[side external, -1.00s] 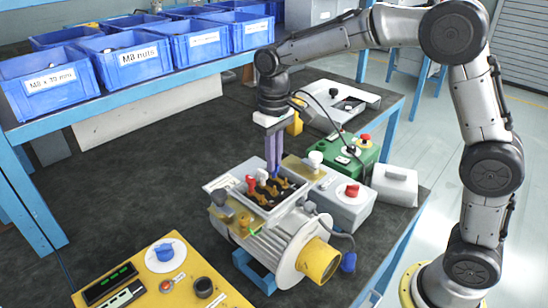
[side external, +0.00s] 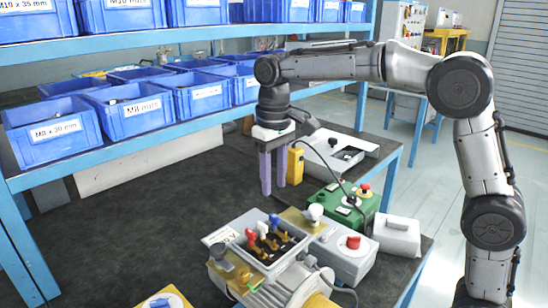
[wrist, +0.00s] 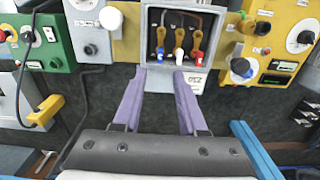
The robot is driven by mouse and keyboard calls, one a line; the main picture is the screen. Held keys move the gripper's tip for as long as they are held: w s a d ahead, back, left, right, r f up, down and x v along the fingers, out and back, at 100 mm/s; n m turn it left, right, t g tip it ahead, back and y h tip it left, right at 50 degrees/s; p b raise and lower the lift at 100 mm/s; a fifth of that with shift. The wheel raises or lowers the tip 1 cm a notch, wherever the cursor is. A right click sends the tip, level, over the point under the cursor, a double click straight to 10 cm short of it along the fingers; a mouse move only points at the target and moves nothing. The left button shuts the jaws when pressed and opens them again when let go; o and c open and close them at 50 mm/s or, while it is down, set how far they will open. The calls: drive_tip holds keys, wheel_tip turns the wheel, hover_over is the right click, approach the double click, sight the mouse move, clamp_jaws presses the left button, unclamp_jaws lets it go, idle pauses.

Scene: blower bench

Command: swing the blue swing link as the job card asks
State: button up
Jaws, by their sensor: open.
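The open-topped box (side external: 293,252) on the motor holds three swing links with coloured tips in a row. The blue swing link (side external: 275,219) is at the right end in the side view, beside a white one (side external: 262,227) and a red one (side external: 250,235). In the wrist view the blue link (wrist: 160,55) is at the left of the row. My gripper (side external: 273,187) points down with its two purple fingers apart and empty, above and beyond the links. In the wrist view my gripper (wrist: 159,75) has its fingertips just short of the box. I cannot make out a job card.
A grey box with a red button (side external: 352,243) and a green box (side external: 340,203) stand right of the links. A yellow plate with a white knob (side external: 314,213) is close beside them. Blue bins (side external: 130,112) fill the shelf behind.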

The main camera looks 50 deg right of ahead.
drive_tip(key=shift+r, duration=2.75)
drive_tip(key=s+d+r+t, duration=0.1)
drive_tip(key=s+d+r, duration=0.1)
drive_tip(key=s, duration=0.6)
drive_tip(key=s+d+r+t, duration=0.2)
drive_tip(key=s+r, duration=0.1)
drive_tip(key=s, duration=0.4)
drive_tip(key=s+d+f+t, duration=0.1)
drive_tip(key=s+f+t, duration=0.1)
drive_tip(key=s+f, duration=0.8)
wheel_tip(320, 180, down, 4)
drive_tip(key=shift+s+d+f+t, duration=0.15)
drive_tip(key=shift+s+d+t, duration=0.05)
drive_tip(key=shift+s+t, duration=0.1)
